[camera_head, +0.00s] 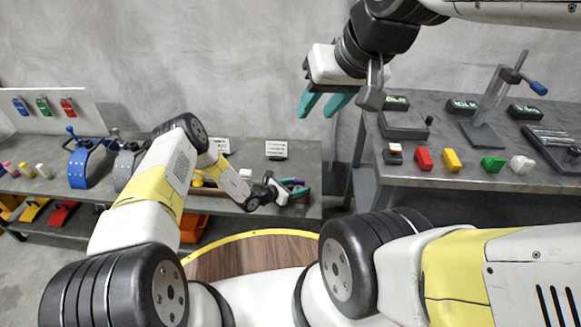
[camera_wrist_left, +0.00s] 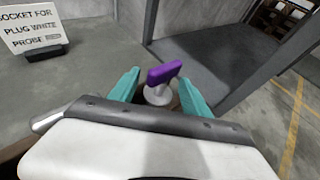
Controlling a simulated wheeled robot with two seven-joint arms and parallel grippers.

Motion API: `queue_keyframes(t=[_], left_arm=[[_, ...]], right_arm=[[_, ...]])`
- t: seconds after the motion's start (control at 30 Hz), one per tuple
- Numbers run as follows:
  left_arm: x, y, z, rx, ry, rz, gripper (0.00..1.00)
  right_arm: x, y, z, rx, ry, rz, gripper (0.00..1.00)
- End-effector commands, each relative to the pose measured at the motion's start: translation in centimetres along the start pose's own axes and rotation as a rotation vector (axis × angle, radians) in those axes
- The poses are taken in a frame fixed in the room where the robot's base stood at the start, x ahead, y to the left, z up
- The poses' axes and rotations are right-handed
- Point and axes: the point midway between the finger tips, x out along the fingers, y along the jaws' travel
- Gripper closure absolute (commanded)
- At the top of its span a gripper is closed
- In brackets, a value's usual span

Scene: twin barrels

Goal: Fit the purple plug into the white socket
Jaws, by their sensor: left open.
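The purple plug (camera_wrist_left: 163,72) shows in the left wrist view between and just beyond the teal fingertips. A white rounded piece (camera_wrist_left: 158,95), perhaps the socket, is directly below it; I cannot tell whether the plug is seated in it. My left gripper (camera_wrist_left: 160,88) is open, with a finger on each side of the plug and white piece. My right gripper (camera_head: 325,104) is raised, with its teal fingers apart and empty.
A sign reading "socket for plug white probe" (camera_wrist_left: 36,30) stands on the left bench (camera_head: 310,205); it also shows in the head view (camera_head: 276,149). The right bench (camera_head: 440,175) holds several coloured blocks and a lever stand (camera_head: 485,130). A gap separates the benches.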

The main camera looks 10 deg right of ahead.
Motion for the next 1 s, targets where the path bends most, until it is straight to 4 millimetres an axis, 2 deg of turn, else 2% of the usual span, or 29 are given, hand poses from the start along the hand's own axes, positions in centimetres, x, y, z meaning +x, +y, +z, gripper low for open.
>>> queue_keyframes(t=[0.1, 0.33, 0.6, 0.63, 1.0], left_arm=[[0.93, -0.06, -0.04, -0.001, 0.0, 0.0, 0.44], [1.0, 0.01, -0.01, -0.001, 0.0, 0.0, 0.44], [0.98, 0.01, -0.01, -0.001, 0.0, 0.0, 0.97], [0.97, 0.01, -0.02, -0.001, 0.0, 0.0, 1.0], [0.95, 0.02, -0.06, -0.001, 0.001, 0.001, 1.0]], right_arm=[[0.0, 0.0, 0.0, 0.0, 0.0, 0.0, 0.64], [0.0, 0.0, 0.0, 0.0, 0.0, 0.0, 0.64], [0.0, 0.0, 0.0, 0.0, 0.0, 0.0, 0.64], [0.0, 0.0, 0.0, 0.0, 0.0, 0.0, 0.64], [0.0, 0.0, 0.0, 0.0, 0.0, 0.0, 0.64]])
